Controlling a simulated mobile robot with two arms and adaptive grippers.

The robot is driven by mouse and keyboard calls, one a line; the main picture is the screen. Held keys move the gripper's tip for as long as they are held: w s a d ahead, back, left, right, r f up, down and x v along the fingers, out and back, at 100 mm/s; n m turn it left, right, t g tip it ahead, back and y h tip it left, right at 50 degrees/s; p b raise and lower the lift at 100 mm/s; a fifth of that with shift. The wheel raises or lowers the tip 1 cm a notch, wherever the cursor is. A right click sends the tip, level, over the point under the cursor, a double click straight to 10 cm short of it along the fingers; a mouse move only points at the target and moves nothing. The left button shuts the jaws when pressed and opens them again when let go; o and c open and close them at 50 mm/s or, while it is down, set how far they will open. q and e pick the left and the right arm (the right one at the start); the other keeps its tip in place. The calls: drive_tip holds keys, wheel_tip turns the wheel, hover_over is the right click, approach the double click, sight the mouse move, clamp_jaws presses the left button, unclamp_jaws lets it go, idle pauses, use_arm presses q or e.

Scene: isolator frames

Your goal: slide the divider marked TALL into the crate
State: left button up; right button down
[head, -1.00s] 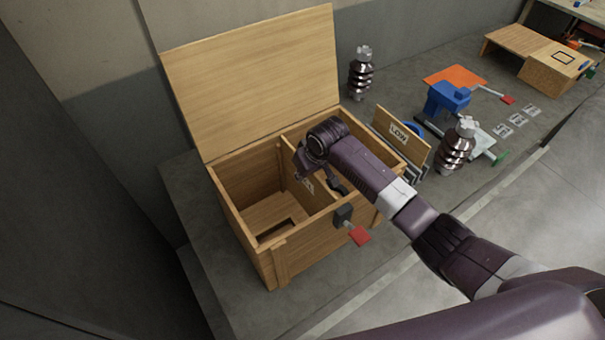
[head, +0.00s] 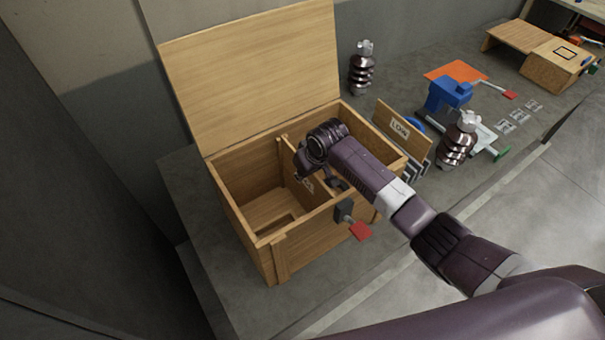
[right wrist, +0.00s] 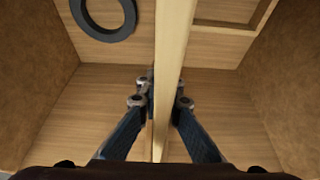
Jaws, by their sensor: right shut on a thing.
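The wooden crate (head: 238,228) stands open, its lid tilted back against the wall. A wooden divider (head: 289,160) stands upright inside it, crosswise, its label (head: 307,185) mostly hidden by my arm, so I cannot read it fully. My right gripper (head: 322,182) reaches down into the crate and is shut on the divider's upper edge. In the right wrist view the divider (right wrist: 176,40) runs between the two fingers (right wrist: 163,104), with crate space on both sides. Whether its lower edge touches the floor is hidden. My left gripper is not in view.
A panel marked LOW (head: 399,128) leans in a rack right of the crate. Ribbed insulators stand behind (head: 361,70) and to the right (head: 459,142). A red-tipped latch (head: 360,231) sticks out from the crate's front. A dark ring (right wrist: 104,15) lies inside.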

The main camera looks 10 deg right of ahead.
drive_tip(key=shift+f, duration=0.4)
drive_tip(key=c, duration=2)
unclamp_jaws()
drive_tip(key=shift+c, duration=0.2)
drive_tip(key=shift+f, duration=0.1)
drive_tip(key=v, duration=1.2)
drive_tip(key=shift+s, duration=0.1)
